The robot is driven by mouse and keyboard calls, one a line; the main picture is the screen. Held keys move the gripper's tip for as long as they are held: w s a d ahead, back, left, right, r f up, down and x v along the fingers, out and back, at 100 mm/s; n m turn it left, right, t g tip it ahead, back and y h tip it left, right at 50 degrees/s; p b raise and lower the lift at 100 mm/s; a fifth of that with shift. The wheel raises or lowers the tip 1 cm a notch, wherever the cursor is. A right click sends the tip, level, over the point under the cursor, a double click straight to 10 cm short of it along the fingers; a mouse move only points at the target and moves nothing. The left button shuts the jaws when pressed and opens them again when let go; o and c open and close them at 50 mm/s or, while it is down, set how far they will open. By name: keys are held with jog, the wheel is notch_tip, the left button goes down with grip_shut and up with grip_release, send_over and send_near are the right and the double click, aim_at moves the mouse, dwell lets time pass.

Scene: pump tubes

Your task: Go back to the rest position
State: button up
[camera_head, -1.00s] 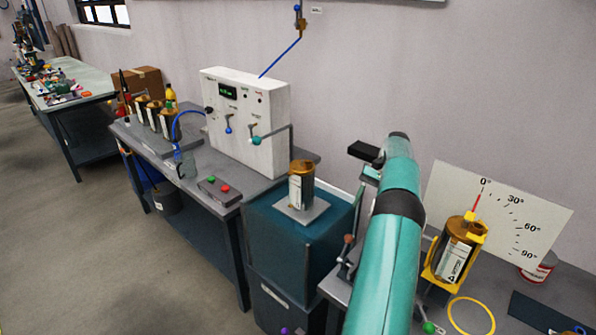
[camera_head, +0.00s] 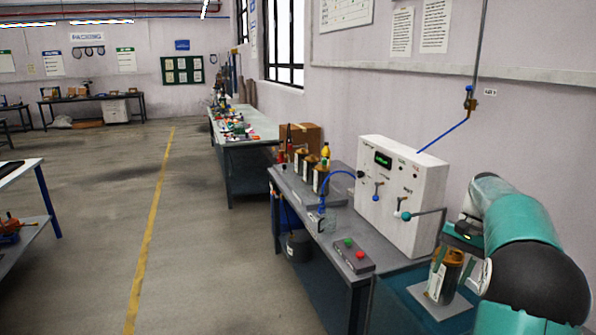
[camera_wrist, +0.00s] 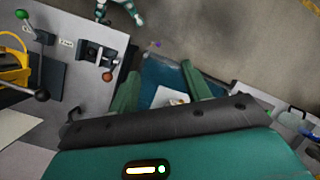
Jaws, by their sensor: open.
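My gripper (camera_head: 461,262) shows at the right of the head view, with my teal arm behind it. Its two green fingers show in the wrist view (camera_wrist: 161,84), spread apart, with nothing gripped between them. A brown and white canister (camera_head: 447,278) stands upright on a pale square plate (camera_head: 426,304) on the teal box. In the head view the fingers appear on either side of the canister's upper part. The wrist view shows part of the pale plate (camera_wrist: 161,98) between the fingers; the rest is hidden by my gripper's body.
A white control panel (camera_head: 400,190) with levers stands left of my arm. A button box (camera_head: 353,255) and several canisters (camera_head: 310,170) are on the grey bench. In the wrist view, a yellow holder (camera_wrist: 12,70) and levers lie left. The floor at left is open.

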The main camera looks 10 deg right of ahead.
jog(key=s+a+r+n+t+h, duration=0.15)
jog(key=a+r, duration=0.25)
jog(key=a, duration=0.6)
jog(key=s+a+r+n+t+h, duration=0.1)
jog(key=s+a+r+n+h, duration=0.15)
jog(key=a, duration=0.85)
jog(key=s+a+f+n+t, duration=0.4)
jog(key=s+a+n, duration=0.2)
jog(key=s+a, duration=0.8)
jog(key=shift+s+a, duration=0.2)
jog(key=shift+a, duration=0.2)
jog(key=shift+c, duration=0.2)
jog(key=shift+c, duration=1.1)
jog(key=shift+d, duration=0.2)
